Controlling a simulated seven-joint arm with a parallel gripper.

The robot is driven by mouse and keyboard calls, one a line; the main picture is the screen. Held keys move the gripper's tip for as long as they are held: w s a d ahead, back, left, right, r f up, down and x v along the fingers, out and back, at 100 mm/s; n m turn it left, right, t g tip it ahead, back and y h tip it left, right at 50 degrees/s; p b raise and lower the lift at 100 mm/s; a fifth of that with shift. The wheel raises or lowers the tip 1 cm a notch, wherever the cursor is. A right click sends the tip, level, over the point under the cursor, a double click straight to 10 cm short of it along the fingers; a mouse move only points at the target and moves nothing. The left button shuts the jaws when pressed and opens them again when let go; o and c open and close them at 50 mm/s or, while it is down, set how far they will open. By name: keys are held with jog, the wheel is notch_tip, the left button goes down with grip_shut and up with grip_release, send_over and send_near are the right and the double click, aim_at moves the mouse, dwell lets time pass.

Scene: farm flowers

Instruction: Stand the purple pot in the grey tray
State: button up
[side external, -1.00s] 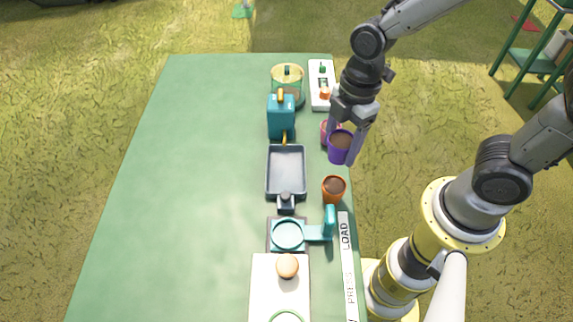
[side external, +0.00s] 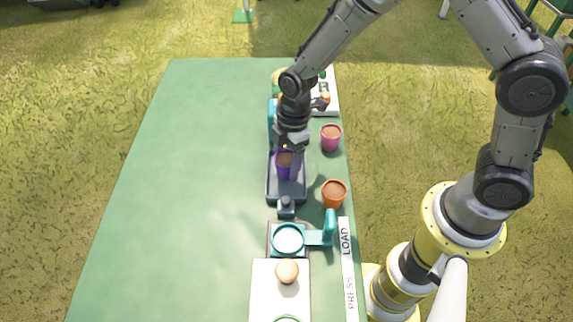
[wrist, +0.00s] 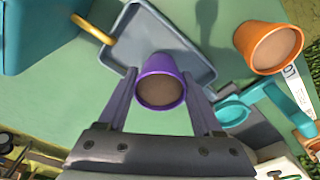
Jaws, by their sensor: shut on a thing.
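The purple pot (side external: 285,165), filled with brown soil, is between the fingers of my gripper (side external: 286,166). My gripper is shut on it. In the wrist view the purple pot (wrist: 161,84) looks upright between the two fingers (wrist: 160,100). The grey tray (side external: 286,197) is on the green table, and the pot is over its inside in both views. In the wrist view the tray (wrist: 150,32) shows behind the pot. I cannot tell whether the pot's base touches the tray floor. My arm hides the tray's far end in the side view.
An orange pot (side external: 334,193) and a pink pot (side external: 331,138) stand right of the tray. The table's left side (side external: 190,190) is clear.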

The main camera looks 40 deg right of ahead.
jog(key=shift+f, duration=0.8)
jog(key=shift+f, duration=0.15)
jog(key=o, duration=1.4)
jog(key=r, duration=0.4)
jog(key=d+r, duration=0.1)
jog(key=r, duration=0.7)
jog(key=shift+s+d+r, duration=0.15)
jog(key=shift+d+r, duration=0.05)
